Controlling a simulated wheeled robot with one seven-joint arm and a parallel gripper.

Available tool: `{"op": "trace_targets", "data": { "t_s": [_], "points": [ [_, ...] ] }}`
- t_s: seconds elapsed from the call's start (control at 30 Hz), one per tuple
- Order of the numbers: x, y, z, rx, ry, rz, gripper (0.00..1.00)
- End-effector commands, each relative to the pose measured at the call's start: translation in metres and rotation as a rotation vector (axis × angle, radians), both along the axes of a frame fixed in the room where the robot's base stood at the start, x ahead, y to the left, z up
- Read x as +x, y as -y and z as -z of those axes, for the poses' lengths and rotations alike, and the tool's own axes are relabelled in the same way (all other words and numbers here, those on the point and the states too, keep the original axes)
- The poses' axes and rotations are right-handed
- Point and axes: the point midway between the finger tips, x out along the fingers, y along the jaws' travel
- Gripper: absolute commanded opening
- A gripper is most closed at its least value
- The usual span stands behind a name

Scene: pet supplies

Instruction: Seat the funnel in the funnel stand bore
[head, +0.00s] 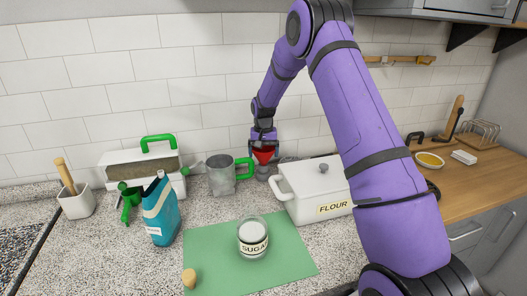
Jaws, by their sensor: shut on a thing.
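The red funnel (263,155) is upright at the back of the counter, close to the wall. My gripper (263,144) points down over it and is shut on its upper part. A small grey piece that looks like the funnel stand (262,172) shows directly below the funnel. The bore is hidden, and at this size I cannot tell whether the funnel's spout is inside it or above it.
A grey jug (220,174) with a green handle stands just left of the funnel. A white flour box (318,190) stands close on the right. A sugar jar (253,235) sits on a green mat (212,252) in front.

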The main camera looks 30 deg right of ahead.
Motion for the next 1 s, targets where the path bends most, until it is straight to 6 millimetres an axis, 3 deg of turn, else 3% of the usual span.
{"op": "trace_targets", "data": {
  "t_s": [0.47, 0.5, 0.77, 1.0],
  "points": [
    [0.000, 0.000, 0.003, 0.000, 0.000, 0.000, 0.68],
    [0.000, 0.000, 0.003, 0.000, 0.000, 0.000, 1.00],
    [0.000, 0.000, 0.002, 0.000, 0.000, 0.000, 1.00],
    [0.000, 0.000, -0.028, 0.000, 0.003, 0.000, 1.00]
  ]
}}
